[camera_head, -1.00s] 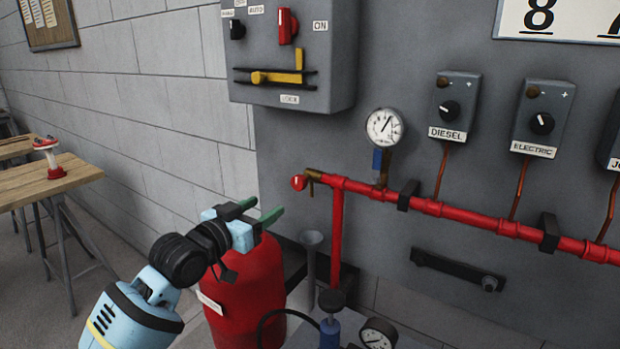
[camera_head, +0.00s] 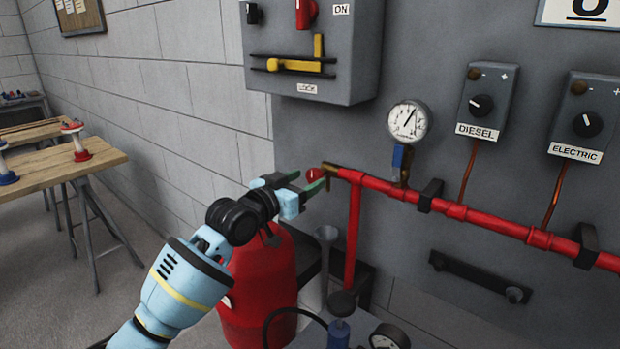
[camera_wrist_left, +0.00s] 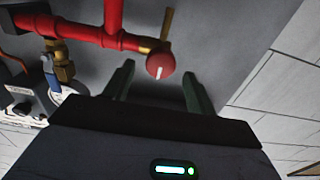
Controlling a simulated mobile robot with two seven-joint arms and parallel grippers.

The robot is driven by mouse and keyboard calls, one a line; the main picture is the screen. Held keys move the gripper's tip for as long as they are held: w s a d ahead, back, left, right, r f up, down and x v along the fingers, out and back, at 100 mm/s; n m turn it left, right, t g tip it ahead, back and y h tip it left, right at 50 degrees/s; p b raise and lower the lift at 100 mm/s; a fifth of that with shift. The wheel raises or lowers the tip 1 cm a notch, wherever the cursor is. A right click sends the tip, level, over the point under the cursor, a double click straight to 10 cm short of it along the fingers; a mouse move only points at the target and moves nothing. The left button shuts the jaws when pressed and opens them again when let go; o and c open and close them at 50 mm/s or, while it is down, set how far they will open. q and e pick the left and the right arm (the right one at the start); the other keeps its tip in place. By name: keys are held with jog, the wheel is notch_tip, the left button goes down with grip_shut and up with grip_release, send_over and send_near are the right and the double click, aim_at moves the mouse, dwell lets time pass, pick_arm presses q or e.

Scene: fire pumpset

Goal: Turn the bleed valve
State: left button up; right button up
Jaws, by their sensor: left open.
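The bleed valve's round red knob (camera_head: 313,174) sits at the left end of the red pipe, on a short brass fitting (camera_head: 331,168). My left gripper (camera_head: 311,180) is open, its green fingers pointing at the knob from the left. In the left wrist view the red knob (camera_wrist_left: 160,66), with a pale mark on its face, appears between the two open fingers (camera_wrist_left: 157,78), near their tips. I see no contact; the exact depth is hard to tell. My right gripper is in neither view.
A red tank (camera_head: 258,285) stands below my left gripper, with a grey funnel (camera_head: 326,240) beside it. A pressure gauge (camera_head: 407,121) and the red pipe (camera_head: 480,215) lie to the right. The grey switch box (camera_head: 345,85) hangs above. A wooden table (camera_head: 100,165) stands far left.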

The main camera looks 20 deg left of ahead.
pick_arm(q)
jog(key=shift+x, duration=1.3)
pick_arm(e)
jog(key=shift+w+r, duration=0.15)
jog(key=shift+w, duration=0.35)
pick_arm(q)
jog(key=c, duration=1)
jog(key=shift+o, duration=0.2)
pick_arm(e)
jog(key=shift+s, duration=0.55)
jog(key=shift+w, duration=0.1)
